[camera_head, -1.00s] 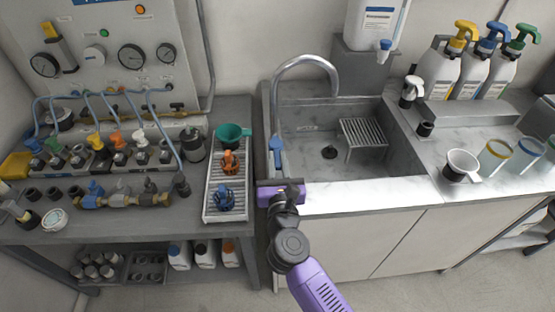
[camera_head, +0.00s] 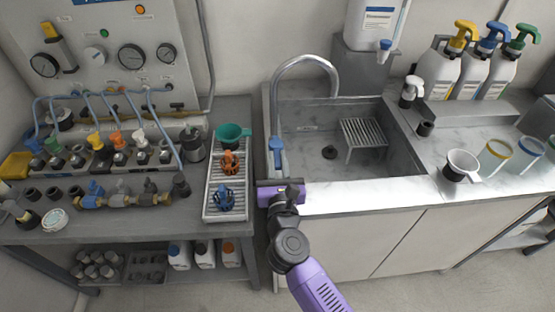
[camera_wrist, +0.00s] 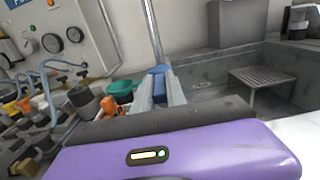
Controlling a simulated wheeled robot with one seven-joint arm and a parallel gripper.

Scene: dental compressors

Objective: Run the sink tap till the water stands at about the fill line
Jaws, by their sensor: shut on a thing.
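The sink tap (camera_head: 305,60) is a tall chrome gooseneck at the sink's left side, its spout arching over the basin. Its blue lever (camera_head: 276,143) is at the foot of the neck and also shows in the wrist view (camera_wrist: 159,72). My gripper (camera_wrist: 160,92) is shut on this lever, and its purple body covers the lever's lower part. The sink basin (camera_head: 310,165) looks grey, with a dark drain (camera_head: 329,152) visible on its floor. I see no water stream from the spout and no clear water surface. I cannot make out a fill line.
A wire rack (camera_head: 363,132) stands in the basin's right part. A tray (camera_head: 225,205) with orange and blue parts lies close left of my gripper.

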